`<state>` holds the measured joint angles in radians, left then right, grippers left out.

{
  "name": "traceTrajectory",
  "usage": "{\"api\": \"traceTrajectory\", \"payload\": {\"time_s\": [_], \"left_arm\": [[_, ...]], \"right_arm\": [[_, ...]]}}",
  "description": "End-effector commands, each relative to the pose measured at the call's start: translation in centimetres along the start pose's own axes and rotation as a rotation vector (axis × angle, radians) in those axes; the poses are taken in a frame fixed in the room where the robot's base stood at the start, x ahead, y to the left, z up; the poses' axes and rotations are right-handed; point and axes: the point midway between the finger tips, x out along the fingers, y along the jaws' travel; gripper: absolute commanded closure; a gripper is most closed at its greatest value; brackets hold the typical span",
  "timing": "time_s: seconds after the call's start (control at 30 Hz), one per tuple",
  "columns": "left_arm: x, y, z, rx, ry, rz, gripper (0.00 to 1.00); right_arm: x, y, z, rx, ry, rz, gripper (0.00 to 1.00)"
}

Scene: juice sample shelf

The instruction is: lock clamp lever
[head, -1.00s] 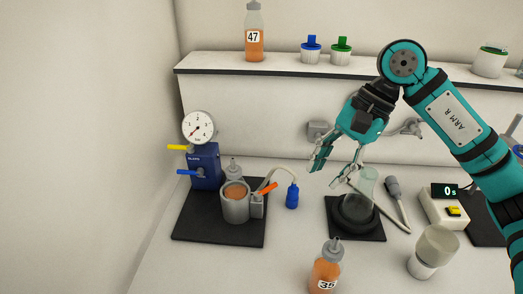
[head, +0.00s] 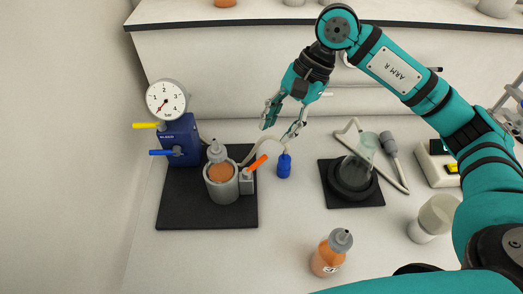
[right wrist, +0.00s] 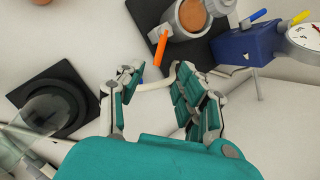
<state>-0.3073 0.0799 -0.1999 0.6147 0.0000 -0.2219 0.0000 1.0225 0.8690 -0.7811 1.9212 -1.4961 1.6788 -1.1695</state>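The clamp lever (head: 258,163) is orange. It sits on the grey clamp block (head: 246,183) at the right side of a grey cylindrical holder (head: 222,190), and points up and to the right. An orange-filled bottle (head: 218,154) with a grey cap stands in the holder. My right gripper (head: 281,133) is open and empty, above and behind the lever and apart from it. In the right wrist view the orange lever (right wrist: 159,47) lies beyond the open fingers (right wrist: 155,88). My left gripper is not in view.
The blue pump unit (head: 180,139) with gauge, yellow and blue levers stands left on a black mat (head: 180,213). A blue fitting (head: 284,165) on a hose is right of the lever. A second bottle (head: 329,254) stands in front; a glass flask (head: 362,155) sits right.

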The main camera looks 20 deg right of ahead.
Motion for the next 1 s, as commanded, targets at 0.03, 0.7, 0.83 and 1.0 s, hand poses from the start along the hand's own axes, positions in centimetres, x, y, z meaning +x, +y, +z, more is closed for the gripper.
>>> {"api": "traceTrajectory", "payload": {"time_s": [0.03,0.7,0.83,1.0], "left_arm": [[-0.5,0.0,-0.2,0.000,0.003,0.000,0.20],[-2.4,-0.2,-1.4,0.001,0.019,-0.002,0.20],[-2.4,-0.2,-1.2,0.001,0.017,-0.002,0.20],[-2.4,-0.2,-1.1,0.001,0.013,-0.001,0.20]], "right_arm": [[1.0,0.1,0.2,-0.001,-0.003,0.004,0.64],[9.5,0.0,0.0,-0.001,0.001,0.000,0.64],[9.5,0.0,0.0,-0.001,0.001,0.000,0.64],[9.5,0.0,0.0,-0.001,0.000,0.000,0.79]]}}
